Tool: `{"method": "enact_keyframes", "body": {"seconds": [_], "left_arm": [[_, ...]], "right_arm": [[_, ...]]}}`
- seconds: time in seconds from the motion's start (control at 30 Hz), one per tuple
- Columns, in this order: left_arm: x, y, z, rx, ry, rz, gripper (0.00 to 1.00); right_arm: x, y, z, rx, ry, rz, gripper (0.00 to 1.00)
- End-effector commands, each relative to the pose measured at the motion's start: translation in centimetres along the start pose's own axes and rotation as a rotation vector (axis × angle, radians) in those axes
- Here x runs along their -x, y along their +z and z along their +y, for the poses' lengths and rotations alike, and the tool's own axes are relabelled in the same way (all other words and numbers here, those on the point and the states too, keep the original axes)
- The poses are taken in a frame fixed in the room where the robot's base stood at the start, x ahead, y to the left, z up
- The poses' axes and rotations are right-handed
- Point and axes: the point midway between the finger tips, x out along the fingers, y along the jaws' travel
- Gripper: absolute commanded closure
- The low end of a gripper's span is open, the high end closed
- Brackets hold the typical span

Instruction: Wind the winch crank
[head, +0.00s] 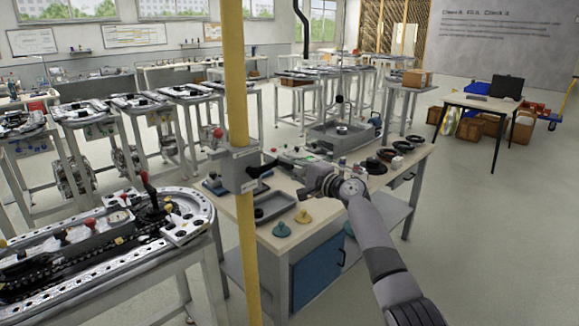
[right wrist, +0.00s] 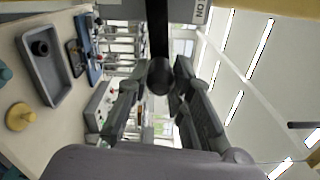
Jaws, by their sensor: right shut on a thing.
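The winch is a grey box (head: 235,172) on a yellow post (head: 236,90) left of the middle of the head view. Its black crank (head: 262,169) sticks out on the box's right side. In the right wrist view the crank's black arm (right wrist: 159,30) comes down from the top and ends in a round knob (right wrist: 160,77) between the fingers. My right gripper (right wrist: 157,88) is shut on this crank knob; it also shows in the head view (head: 290,165), just right of the winch. My left gripper is not in view.
Behind the post stands a workbench (head: 300,237) with a grey tray (head: 273,206), a yellow knobbed piece (head: 303,216) and a teal one (head: 281,230). A track table (head: 110,270) stands at the front left.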

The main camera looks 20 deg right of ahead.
Motion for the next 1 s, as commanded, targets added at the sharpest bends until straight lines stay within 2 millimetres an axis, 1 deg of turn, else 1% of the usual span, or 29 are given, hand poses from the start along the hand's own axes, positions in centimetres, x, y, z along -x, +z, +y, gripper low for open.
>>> {"method": "enact_keyframes", "body": {"seconds": [0.03,0.2,0.23,0.5,0.83,0.93,1.0], "left_arm": [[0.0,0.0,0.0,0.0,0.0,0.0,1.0],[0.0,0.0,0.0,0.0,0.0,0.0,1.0],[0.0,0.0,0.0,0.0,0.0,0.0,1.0],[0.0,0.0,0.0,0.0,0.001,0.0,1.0],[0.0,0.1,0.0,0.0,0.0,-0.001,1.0],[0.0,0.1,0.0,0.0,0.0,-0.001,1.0],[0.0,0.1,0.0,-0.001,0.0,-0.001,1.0]], "right_arm": [[0.1,-0.2,0.6,0.001,0.011,0.003,1.0],[0.1,-0.2,0.7,0.002,0.012,0.003,1.0],[0.1,-0.2,0.7,0.002,0.013,0.003,0.78],[0.1,-0.1,0.5,0.002,0.008,0.002,0.6],[0.1,0.0,0.3,0.003,0.005,0.0,0.59],[0.7,-0.1,0.2,0.005,0.004,0.001,0.59],[1.5,-0.1,0.3,0.005,0.005,0.001,0.59]]}}
